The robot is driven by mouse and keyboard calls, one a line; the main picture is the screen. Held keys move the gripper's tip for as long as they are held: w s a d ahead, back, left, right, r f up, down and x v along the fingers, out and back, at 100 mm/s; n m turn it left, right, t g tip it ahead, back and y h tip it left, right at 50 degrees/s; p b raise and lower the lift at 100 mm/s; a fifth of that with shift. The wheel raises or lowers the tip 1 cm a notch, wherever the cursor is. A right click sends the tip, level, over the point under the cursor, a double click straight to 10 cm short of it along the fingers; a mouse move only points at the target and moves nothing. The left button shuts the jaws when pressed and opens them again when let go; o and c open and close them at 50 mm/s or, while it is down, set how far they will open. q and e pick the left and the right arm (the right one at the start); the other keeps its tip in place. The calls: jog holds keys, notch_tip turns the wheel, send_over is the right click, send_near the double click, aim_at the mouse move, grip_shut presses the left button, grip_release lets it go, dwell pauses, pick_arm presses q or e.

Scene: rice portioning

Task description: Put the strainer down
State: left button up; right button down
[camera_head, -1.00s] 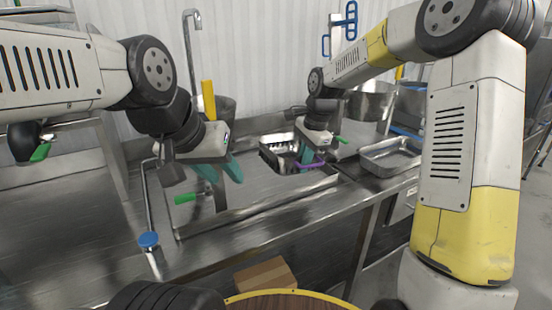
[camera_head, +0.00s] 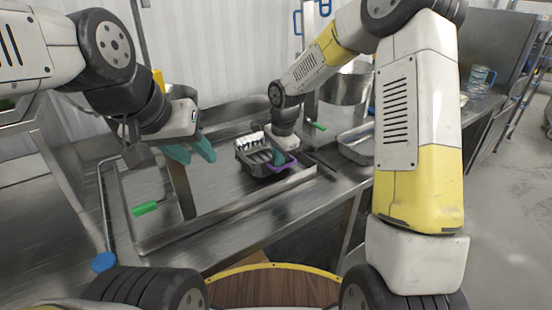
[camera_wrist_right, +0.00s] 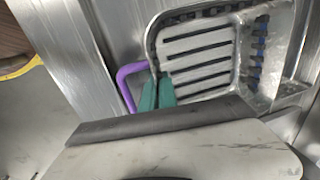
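The strainer (camera_head: 252,165) is a slotted metal basket with a purple handle (camera_head: 280,168). It is over the right part of the recessed metal counter (camera_head: 225,205). I cannot tell whether it touches the surface. My right gripper (camera_head: 279,157) has its teal fingers at the handle side. In the right wrist view these fingers (camera_wrist_right: 157,94) are close together on the strainer's rim (camera_wrist_right: 152,45), beside the purple handle (camera_wrist_right: 126,88). The slotted base shows, and it looks empty. My left gripper (camera_head: 192,153) is empty and open, with a gap between its teal fingers, above the counter's left part.
An empty metal tray (camera_head: 358,147) stands on the counter to the right of the strainer. A large metal pot (camera_head: 345,88) is behind it. The middle of the recessed counter is clear.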

jog(key=shift+f, duration=0.85)
jog(key=c, duration=1.7)
grip_release()
jog(key=shift+f, duration=0.1)
notch_tip(320, 180, up, 12)
jog(key=s+d, duration=0.1)
jog(key=s, duration=0.1)
jog(key=s+d+r+n+t, duration=0.2)
jog(key=s+d+r+n, duration=0.3)
jog(key=s+d+r, duration=0.5)
jog(key=shift+s+d+r+n+t+y, duration=0.15)
jog(key=shift+s+d+n+t, duration=0.25)
jog(key=shift+s+n, duration=1.35)
jog(key=shift+s+d+r+n+t+y, duration=0.15)
jog(key=shift+s+n+t, duration=0.35)
jog(key=shift+s, duration=2.4)
jog(key=shift+s+d+r+n+t+y, duration=0.15)
jog(key=shift+s+d+n+t, duration=0.25)
jog(key=shift+s+n, duration=1.35)
